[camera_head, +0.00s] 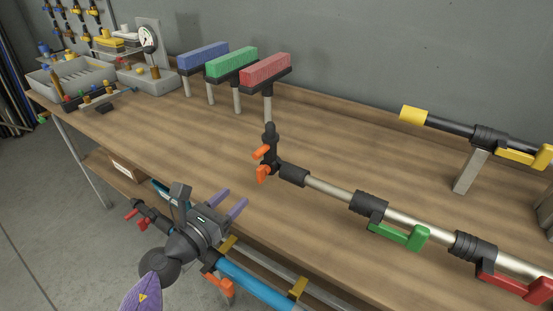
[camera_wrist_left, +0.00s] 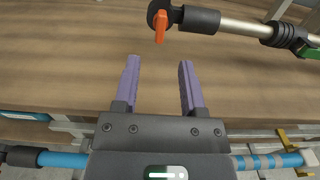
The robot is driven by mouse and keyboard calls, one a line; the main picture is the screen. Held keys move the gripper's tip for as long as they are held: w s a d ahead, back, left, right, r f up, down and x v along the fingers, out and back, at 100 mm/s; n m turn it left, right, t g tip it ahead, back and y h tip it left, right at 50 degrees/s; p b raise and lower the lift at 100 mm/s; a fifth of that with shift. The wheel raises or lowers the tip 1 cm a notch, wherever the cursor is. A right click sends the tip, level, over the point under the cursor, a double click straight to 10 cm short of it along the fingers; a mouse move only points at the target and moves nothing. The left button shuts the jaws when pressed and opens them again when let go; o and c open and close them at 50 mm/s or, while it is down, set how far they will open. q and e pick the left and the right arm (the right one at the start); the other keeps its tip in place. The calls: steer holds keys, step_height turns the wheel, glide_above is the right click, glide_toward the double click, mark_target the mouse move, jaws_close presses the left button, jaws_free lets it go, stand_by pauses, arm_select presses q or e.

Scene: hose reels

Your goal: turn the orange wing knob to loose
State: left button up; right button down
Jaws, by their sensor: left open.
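The orange wing knob (camera_head: 262,172) sits on a black fitting at the left end of a metal pipe above the workbench. Its two wings show in the head view, one above the other. In the left wrist view the orange knob (camera_wrist_left: 160,27) is beyond the fingertips, near the top edge. My left gripper (camera_head: 236,196) is open and empty, at the bench's front edge, nearer than the knob and apart from it. Its purple fingers (camera_wrist_left: 158,75) point toward the knob. My right gripper is not in view.
The metal pipe carries a green lever (camera_head: 400,236) and a red lever (camera_head: 512,288). Blue, green and red blocks (camera_head: 265,69) stand on posts behind the knob. A blue pipe (camera_head: 255,283) with another orange handle (camera_head: 218,285) runs below the bench edge. Bare wood surrounds the knob.

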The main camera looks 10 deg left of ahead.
mark_target(258, 176)
arm_select(q)
steer(key=b+x, duration=0.1)
steer(key=x, duration=0.7)
steer(key=shift+d+f+b, duration=0.1)
steer(key=shift+f+b, duration=0.1)
steer(key=shift+b, duration=0.1)
steer(key=shift+w+d+r, duration=0.1)
steer(key=shift+w+d, duration=0.1)
steer(key=shift+w, duration=0.25)
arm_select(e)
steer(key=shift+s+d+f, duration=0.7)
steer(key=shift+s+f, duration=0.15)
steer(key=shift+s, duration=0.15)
arm_select(q)
steer(key=c, duration=0.6)
jaws_close()
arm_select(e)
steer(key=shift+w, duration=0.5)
